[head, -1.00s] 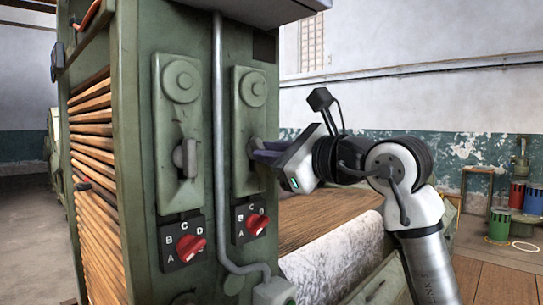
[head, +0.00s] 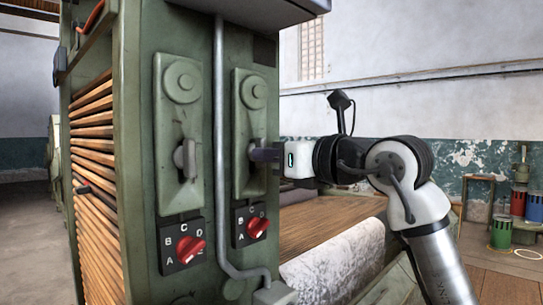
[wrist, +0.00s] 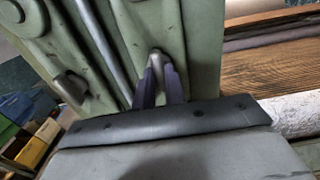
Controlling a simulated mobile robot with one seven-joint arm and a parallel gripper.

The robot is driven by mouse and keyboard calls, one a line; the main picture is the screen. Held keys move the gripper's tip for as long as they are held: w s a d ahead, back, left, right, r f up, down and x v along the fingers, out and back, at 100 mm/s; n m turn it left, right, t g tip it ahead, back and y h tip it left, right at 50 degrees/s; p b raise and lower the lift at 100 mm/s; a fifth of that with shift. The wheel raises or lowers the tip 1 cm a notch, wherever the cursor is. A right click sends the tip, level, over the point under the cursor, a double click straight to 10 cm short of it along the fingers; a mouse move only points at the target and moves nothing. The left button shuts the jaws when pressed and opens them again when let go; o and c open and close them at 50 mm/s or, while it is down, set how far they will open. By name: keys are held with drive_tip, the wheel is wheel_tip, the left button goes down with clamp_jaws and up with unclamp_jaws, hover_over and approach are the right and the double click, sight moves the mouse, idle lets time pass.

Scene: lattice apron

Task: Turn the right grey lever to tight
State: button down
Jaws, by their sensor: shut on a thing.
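The right grey lever (wrist: 156,57) shows in the wrist view between the two dark fingers of my gripper (wrist: 158,86), which is shut on it. In the head view my gripper (head: 264,155) reaches in from the right to the right green plate (head: 250,95). The fingers hide most of the lever there, so I cannot tell its exact angle. No mark for tight is readable near it. The left grey lever (head: 186,158) stands roughly upright on the left green plate (head: 181,115), apart from my gripper.
Red knobs on black lettered panels sit below both levers, the right one (head: 257,227) and the left one (head: 189,249). A grey pipe (head: 219,130) runs between the plates. A roller with pale cloth (head: 335,262) lies below my arm. Coloured cans (head: 502,231) stand far right.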

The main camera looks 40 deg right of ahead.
idle(0.3)
drive_tip(key=c, duration=1.5)
unclamp_jaws()
drive_tip(key=shift+o, duration=0.2)
drive_tip(key=s+d+b, duration=0.1)
drive_tip(key=s+b, duration=0.1)
drive_tip(key=s, duration=1.1)
drive_tip(key=shift+s, duration=0.4)
drive_tip(key=shift+s, duration=0.1)
